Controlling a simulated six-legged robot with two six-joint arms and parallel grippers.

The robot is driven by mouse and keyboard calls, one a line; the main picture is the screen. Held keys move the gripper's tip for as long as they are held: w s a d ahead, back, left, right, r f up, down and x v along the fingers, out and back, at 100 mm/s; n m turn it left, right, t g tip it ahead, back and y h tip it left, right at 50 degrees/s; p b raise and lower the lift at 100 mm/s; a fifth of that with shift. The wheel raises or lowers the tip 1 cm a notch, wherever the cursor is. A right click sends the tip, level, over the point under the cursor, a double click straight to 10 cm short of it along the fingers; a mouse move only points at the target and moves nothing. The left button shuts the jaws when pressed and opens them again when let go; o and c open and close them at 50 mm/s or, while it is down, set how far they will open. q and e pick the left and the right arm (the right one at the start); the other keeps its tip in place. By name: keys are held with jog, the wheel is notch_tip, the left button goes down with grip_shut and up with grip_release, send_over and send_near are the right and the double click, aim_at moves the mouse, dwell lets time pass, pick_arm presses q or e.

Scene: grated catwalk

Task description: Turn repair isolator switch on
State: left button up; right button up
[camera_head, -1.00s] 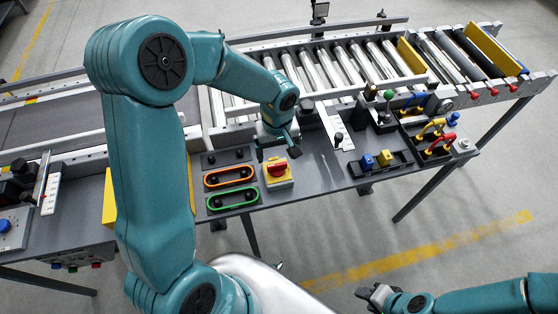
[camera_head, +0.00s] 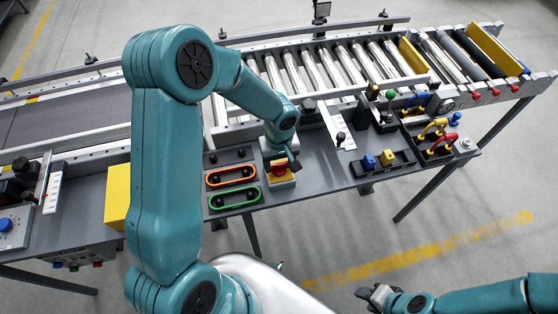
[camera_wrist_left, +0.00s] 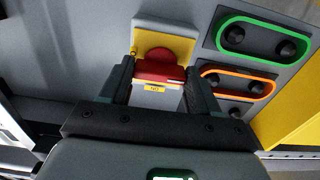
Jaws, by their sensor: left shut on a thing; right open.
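The repair isolator switch is a red rotary handle (camera_wrist_left: 160,71) on a yellow plate (camera_wrist_left: 176,37) with a grey-white box under it. In the head view its yellow plate (camera_head: 288,177) shows on the front panel, partly covered by my gripper. My left gripper (camera_head: 280,163) is over the switch. In the left wrist view its two fingers (camera_wrist_left: 160,80) stand on either side of the red handle and are shut on it. A small yellow label is under the handle; its text is too small to read. My right gripper (camera_head: 376,295) is open and empty, low at the right, away from the bench.
Orange (camera_head: 231,175) and green (camera_head: 234,198) framed button pairs sit just left of the switch. A tray with blue and yellow blocks (camera_head: 385,158) and red and yellow handles (camera_head: 440,143) lie to the right. A roller conveyor (camera_head: 340,65) runs behind.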

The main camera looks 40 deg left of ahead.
pick_arm(q)
jog(key=m+b, duration=0.2)
jog(key=m, duration=0.1)
jog(key=shift+f, duration=0.1)
jog(key=m+b, duration=0.1)
jog(key=m, duration=0.8)
jog(key=shift+w, duration=0.1)
jog(key=m, duration=0.6)
jog(key=shift+r, duration=0.2)
dwell(0.5)
jog(key=o, duration=1.1)
jog(key=shift+c, duration=0.2)
